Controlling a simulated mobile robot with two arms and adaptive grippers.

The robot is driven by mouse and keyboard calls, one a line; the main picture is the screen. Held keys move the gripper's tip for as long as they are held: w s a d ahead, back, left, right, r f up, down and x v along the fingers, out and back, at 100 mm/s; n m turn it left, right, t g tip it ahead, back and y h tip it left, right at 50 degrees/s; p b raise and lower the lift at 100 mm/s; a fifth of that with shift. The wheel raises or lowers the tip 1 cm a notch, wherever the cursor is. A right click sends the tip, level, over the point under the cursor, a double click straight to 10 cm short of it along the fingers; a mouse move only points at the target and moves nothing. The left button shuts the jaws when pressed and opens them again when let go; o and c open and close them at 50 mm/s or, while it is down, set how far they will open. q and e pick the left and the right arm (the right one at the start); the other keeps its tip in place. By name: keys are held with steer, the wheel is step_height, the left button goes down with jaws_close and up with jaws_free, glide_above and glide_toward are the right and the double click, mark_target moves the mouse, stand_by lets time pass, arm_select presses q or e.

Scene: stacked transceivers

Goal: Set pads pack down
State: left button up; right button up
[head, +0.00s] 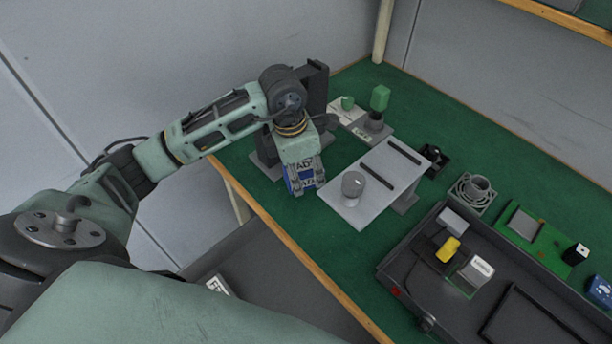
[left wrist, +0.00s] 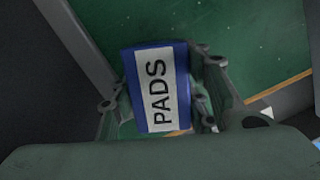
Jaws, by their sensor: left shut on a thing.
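The pads pack is a blue box with a white label reading PADS. It shows large in the left wrist view (left wrist: 158,88), between the fingers of my left gripper (left wrist: 160,110). In the head view the pack (head: 307,178) is partly covered by my left gripper (head: 304,172), which is shut on it. The gripper points down near the left front edge of the green-topped table (head: 255,185). I cannot tell whether the pack touches the table. My right gripper is not in view.
A grey slotted plate (head: 372,205) with a round knob stands just right of the pack. A dark upright stand (head: 316,88) is behind my left gripper. A dark tray (head: 400,262) with small parts lies at the right front. Some bare green surface lies around the pack.

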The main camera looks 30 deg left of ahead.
arm_select(q)
steer(key=shift+f, duration=1.25)
steer(key=shift+f, duration=0.2)
steer(key=o, duration=1.2)
steer(key=shift+r, duration=0.15)
steer(key=r, duration=0.4)
steer(key=s+a+r, duration=0.1)
steer(key=r, duration=0.3)
steer(key=r+b, duration=0.1)
steer(key=r, duration=0.3)
steer(key=shift+s+a, duration=0.15)
steer(key=shift+s, duration=0.05)
